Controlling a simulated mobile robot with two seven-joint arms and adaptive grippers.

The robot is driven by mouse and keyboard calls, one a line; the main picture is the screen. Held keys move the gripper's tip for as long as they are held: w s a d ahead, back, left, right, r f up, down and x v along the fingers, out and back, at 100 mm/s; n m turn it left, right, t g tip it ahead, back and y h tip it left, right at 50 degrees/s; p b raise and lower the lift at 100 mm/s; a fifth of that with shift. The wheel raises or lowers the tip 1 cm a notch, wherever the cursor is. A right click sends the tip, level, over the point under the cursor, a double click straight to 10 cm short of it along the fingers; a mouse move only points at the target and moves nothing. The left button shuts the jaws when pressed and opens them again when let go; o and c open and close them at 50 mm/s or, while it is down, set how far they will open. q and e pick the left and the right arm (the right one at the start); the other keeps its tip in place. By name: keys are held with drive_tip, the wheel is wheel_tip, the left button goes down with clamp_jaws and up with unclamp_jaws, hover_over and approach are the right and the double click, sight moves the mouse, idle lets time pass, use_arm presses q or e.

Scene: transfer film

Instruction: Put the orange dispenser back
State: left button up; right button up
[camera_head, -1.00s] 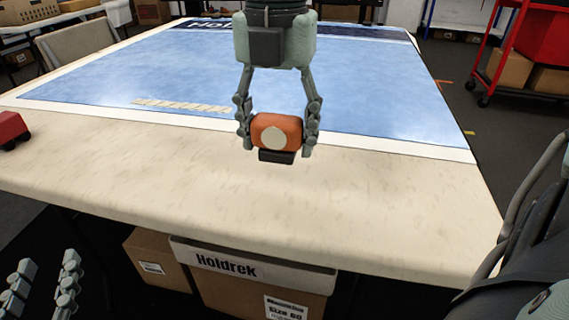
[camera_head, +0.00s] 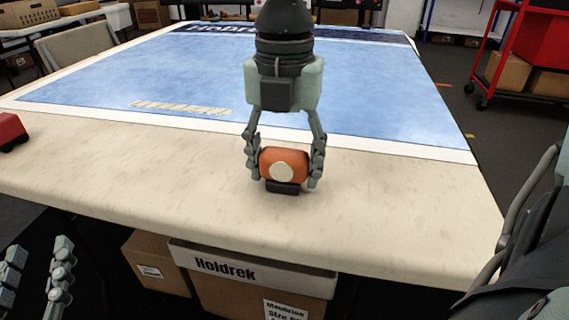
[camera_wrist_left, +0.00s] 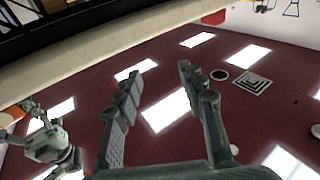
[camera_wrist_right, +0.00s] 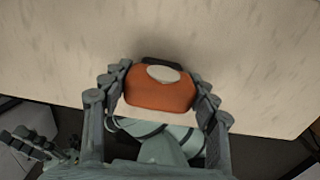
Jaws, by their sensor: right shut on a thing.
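The orange dispenser (camera_head: 284,160) has a pale round front and a dark base. It is at the beige front strip of the table (camera_head: 150,185). My right gripper (camera_head: 285,168) comes from above with its fingers on both sides of the dispenser, shut on it. In the right wrist view the dispenser (camera_wrist_right: 160,92) lies between the two fingers. I cannot tell whether its base touches the table. My left gripper (camera_head: 36,280) is low at the front left, off the table. In the left wrist view its fingers (camera_wrist_left: 155,85) are apart and empty.
A blue mat (camera_head: 200,70) covers most of the table behind the dispenser. A red object (camera_head: 10,132) sits at the left edge. Cardboard boxes (camera_head: 240,298) stand under the table. The beige strip around the dispenser is clear.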

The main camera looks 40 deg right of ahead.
sight(284, 151)
drive_tip(key=o, duration=1.1)
use_arm(q)
drive_tip(key=shift+d+r, duration=0.1)
drive_tip(key=shift+r, duration=0.15)
use_arm(e)
drive_tip(key=shift+w+r+p, duration=0.1)
drive_tip(key=shift+r+p, duration=0.25)
drive_tip(key=shift+r, duration=0.5)
use_arm(q)
drive_tip(key=a+f+g+y+p, duration=0.1)
drive_tip(key=a+f+g, duration=0.3)
drive_tip(key=f, duration=0.5)
drive_tip(key=shift+y, duration=0.9)
use_arm(e)
wheel_tip(284, 151, up, 10)
drive_tip(key=shift+r, duration=0.25)
use_arm(q)
drive_tip(key=shift+w, duration=0.1)
